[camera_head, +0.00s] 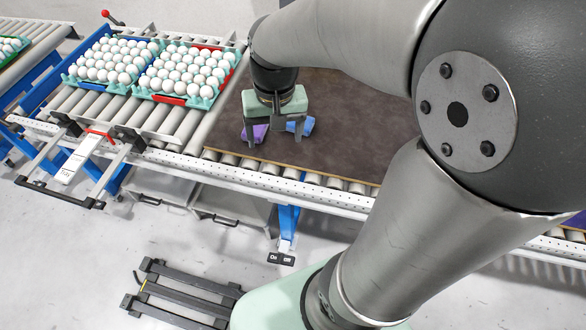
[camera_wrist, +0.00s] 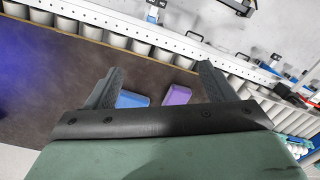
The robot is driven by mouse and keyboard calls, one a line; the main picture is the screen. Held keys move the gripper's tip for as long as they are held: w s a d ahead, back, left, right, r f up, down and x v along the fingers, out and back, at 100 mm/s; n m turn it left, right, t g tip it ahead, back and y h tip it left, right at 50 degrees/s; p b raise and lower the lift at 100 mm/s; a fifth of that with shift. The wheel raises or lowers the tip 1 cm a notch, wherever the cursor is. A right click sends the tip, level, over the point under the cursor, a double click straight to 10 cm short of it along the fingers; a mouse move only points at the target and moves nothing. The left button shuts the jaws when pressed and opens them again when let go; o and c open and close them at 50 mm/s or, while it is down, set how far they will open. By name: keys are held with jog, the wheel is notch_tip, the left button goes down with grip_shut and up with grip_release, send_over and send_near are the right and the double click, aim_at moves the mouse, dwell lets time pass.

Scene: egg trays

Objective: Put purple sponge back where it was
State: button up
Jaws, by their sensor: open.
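The purple sponge (camera_head: 257,132) lies on the brown board near its left edge in the head view. It also shows in the wrist view (camera_wrist: 178,95), between the fingers and nearer the right one. A blue sponge (camera_head: 306,125) lies to its right on the board; it shows in the wrist view (camera_wrist: 131,99) near the left finger. My gripper (camera_head: 275,142) points down above the board around the two sponges, with its fingers wide apart. I see nothing held in the wrist view (camera_wrist: 158,75). My gripper hides part of the board and sponges in the head view.
The brown board (camera_head: 340,150) lies on a roller conveyor, with clear room on it. Two egg trays (camera_head: 143,96) full of white eggs stand to the left. My arm covers much of the right side. A metal rail (camera_head: 300,187) runs along the conveyor's front.

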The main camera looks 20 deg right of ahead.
jog(key=s+f+n, duration=0.2)
jog(key=s, duration=0.8)
jog(key=shift+s+n, duration=0.3)
jog(key=shift+r, duration=0.1)
